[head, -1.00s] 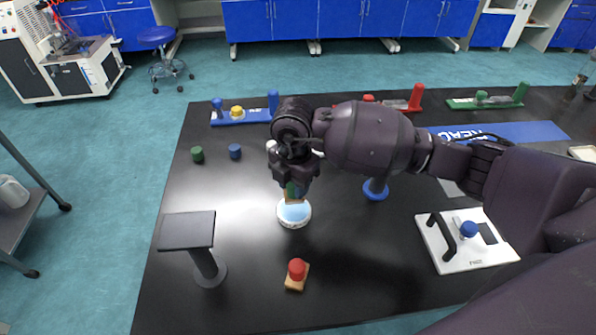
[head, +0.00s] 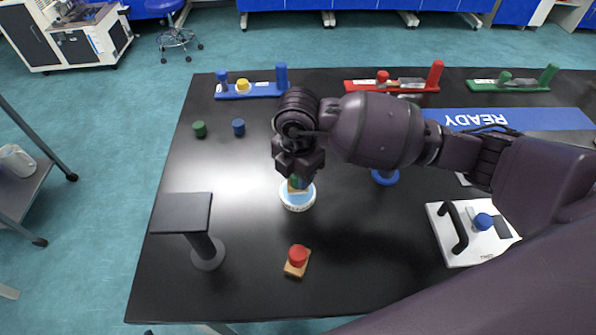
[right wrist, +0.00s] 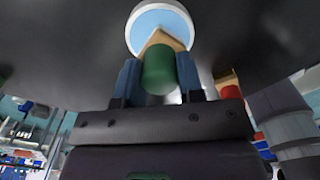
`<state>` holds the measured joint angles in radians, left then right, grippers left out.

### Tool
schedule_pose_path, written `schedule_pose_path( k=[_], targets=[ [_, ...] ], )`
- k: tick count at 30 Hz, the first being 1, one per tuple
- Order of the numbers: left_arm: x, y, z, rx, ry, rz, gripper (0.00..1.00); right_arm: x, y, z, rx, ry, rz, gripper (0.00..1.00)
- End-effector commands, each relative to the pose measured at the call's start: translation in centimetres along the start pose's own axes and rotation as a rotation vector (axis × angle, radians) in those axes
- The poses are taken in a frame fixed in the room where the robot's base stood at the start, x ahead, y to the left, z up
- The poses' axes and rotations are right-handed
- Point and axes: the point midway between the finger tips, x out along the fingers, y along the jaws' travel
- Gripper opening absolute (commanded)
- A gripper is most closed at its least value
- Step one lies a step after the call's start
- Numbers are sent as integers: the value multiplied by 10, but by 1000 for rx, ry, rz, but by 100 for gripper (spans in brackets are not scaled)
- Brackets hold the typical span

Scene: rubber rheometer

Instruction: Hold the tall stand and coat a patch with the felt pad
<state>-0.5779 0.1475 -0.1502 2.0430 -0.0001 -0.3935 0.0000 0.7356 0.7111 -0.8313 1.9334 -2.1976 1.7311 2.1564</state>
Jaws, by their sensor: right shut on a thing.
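My right gripper (head: 299,177) is shut on the green knob (right wrist: 159,70) of a wooden-backed pad (right wrist: 164,40). It holds the pad low at a round white dish with a light blue face (head: 299,201); the dish also shows in the right wrist view (right wrist: 148,20). I cannot tell whether the pad touches the blue face. The tall grey stand (head: 184,212), with a flat square top on a post and round foot, is upright at the left front of the table. No gripper is at the stand. My left gripper is not in view.
A red-knobbed wooden pad (head: 297,261) lies in front of the dish. Green (head: 200,129) and blue (head: 238,127) cylinders stand behind left. Blue (head: 247,90), red (head: 391,86) and green (head: 509,85) racks line the back. A white board with a black handle (head: 455,235) is at right.

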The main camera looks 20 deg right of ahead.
Motion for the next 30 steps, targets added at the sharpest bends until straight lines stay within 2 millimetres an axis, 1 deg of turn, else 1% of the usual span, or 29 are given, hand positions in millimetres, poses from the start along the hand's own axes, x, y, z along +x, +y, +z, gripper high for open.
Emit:
schedule_pose_path(
  k=[30],
  targets=[
    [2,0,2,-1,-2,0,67,7,0,0,0,0,0,16]
  ],
)
